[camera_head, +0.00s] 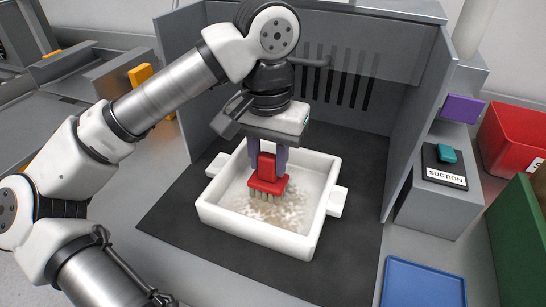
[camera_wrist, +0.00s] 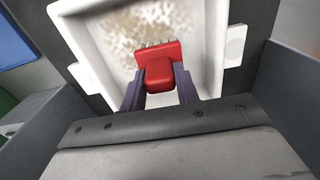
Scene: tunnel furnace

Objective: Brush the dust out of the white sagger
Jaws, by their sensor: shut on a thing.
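The white sagger (camera_head: 322,219) is a shallow square tray with side handles. It sits on a dark mat inside the grey booth. Light brown dust (camera_head: 290,211) lies in patches on its floor, mostly toward the front. My gripper (camera_head: 267,163) points down over the sagger and is shut on the red brush (camera_head: 268,178). The brush's pale bristles (camera_head: 268,194) point down inside the sagger, at the dust; I cannot tell if they touch the floor. In the wrist view, the red brush (camera_wrist: 158,62) sits between the dark fingers, with dust (camera_wrist: 150,25) beyond it.
Grey booth walls (camera_head: 415,110) with a slotted back panel stand around the sagger. To the right are a box with a teal switch (camera_head: 446,153) labelled SUCTION, a purple block (camera_head: 462,109), a red bin (camera_head: 512,140), a blue tray (camera_head: 422,284) and a green panel (camera_head: 520,235).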

